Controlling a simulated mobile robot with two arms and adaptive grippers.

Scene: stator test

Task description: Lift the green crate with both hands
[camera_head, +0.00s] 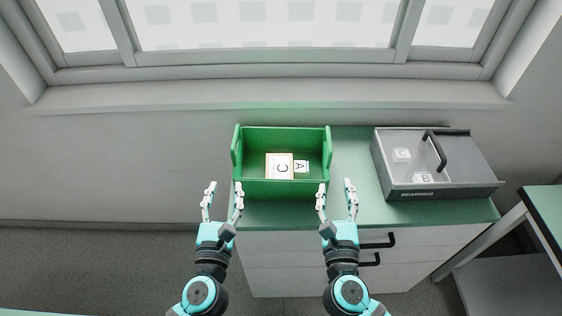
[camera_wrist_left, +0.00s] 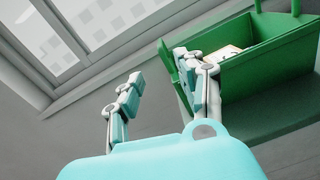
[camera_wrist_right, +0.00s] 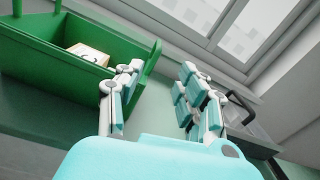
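The green crate (camera_head: 281,188) stands on the green-topped cabinet, with raised handle-like walls at its left and right ends. Inside it lie a block marked C (camera_head: 279,166) and a smaller block marked A (camera_head: 301,166). My left gripper (camera_head: 223,186) is open and empty at the crate's front left corner; in the left wrist view the crate (camera_wrist_left: 270,65) is by its right finger. My right gripper (camera_head: 336,184) is open and empty at the front right corner; in the right wrist view the crate (camera_wrist_right: 60,50) is by its left finger. Whether a finger touches the crate is unclear.
A grey box with a clear cover and black handle (camera_head: 437,152) stands to the right on the cabinet top (camera_head: 352,160), with lettered blocks inside. Free green surface lies between crate and box. A wall and window are behind; another table (camera_head: 545,215) is at far right.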

